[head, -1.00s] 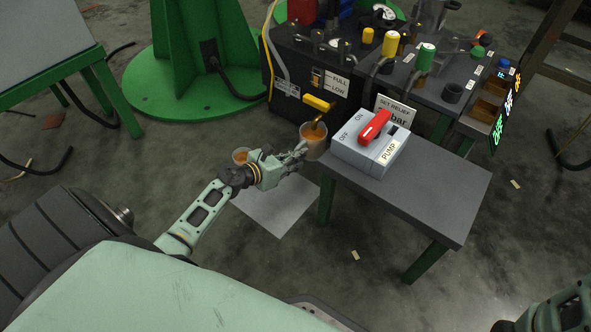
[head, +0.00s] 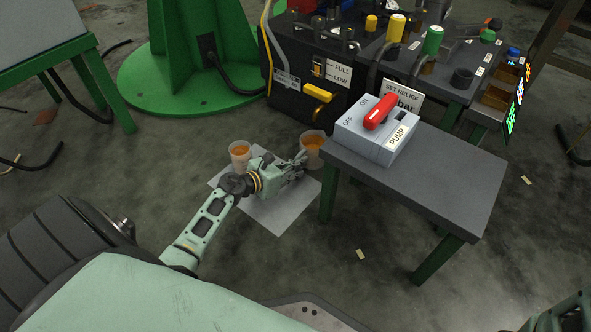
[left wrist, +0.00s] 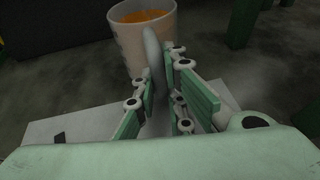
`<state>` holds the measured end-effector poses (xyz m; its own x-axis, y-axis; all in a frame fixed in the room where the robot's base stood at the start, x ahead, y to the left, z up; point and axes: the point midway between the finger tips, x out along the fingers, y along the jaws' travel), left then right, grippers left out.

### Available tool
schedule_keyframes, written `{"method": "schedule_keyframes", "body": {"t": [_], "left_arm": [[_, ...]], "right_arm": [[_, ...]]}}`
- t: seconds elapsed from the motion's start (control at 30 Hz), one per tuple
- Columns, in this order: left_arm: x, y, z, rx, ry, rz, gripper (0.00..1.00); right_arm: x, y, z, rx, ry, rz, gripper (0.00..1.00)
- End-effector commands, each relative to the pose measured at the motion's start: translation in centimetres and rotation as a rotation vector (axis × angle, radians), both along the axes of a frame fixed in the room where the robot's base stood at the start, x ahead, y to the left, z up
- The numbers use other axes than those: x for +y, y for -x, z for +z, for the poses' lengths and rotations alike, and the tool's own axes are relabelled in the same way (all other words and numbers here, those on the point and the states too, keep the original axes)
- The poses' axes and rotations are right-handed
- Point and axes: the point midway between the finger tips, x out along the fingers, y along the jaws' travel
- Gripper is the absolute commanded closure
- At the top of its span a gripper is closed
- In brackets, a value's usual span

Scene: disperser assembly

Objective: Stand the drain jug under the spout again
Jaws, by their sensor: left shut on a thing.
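The clear drain jug (head: 314,152) holds orange liquid and is near upright, just left of the bench's corner. In the head view it appears below the yellow spout (head: 318,92). My left gripper (head: 298,163) is shut on its handle. In the left wrist view, the jug (left wrist: 143,38) is ahead and the gripper (left wrist: 162,82) has its fingers on both sides of the pale handle. I cannot tell whether the jug's base touches the floor.
The grey bench (head: 430,185) bears the pump switch box (head: 372,140). The black tank unit (head: 300,85) is behind.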

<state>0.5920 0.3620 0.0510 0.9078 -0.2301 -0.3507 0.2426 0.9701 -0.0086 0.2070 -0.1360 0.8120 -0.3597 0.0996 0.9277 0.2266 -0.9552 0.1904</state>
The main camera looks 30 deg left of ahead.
Motion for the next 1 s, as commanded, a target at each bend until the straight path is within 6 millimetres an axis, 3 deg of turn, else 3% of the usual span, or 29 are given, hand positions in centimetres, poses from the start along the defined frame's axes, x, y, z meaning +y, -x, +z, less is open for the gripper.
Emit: {"method": "schedule_keyframes", "body": {"t": [0.27,0.3,0.5,0.9,1.0], "left_arm": [[0.0,0.0,-0.2,-0.002,0.0,0.0,1.0],[0.0,0.0,-0.3,0.0,0.0,0.0,0.88],[0.0,0.0,-0.2,0.001,0.0,0.0,0.71],[0.0,0.1,0.4,0.0,0.0,0.0,0.71],[0.4,1.6,0.9,0.004,-0.002,0.0,0.71]], "right_arm": [[0.0,0.0,-0.3,-0.002,0.0,-0.001,0.61],[0.0,0.0,-0.2,-0.002,0.0,-0.001,0.61],[0.0,0.0,-0.1,-0.002,0.0,-0.001,0.61],[0.0,0.0,0.5,-0.002,0.0,-0.001,0.61],[0.0,0.0,1.4,-0.002,0.0,-0.001,0.61]]}}
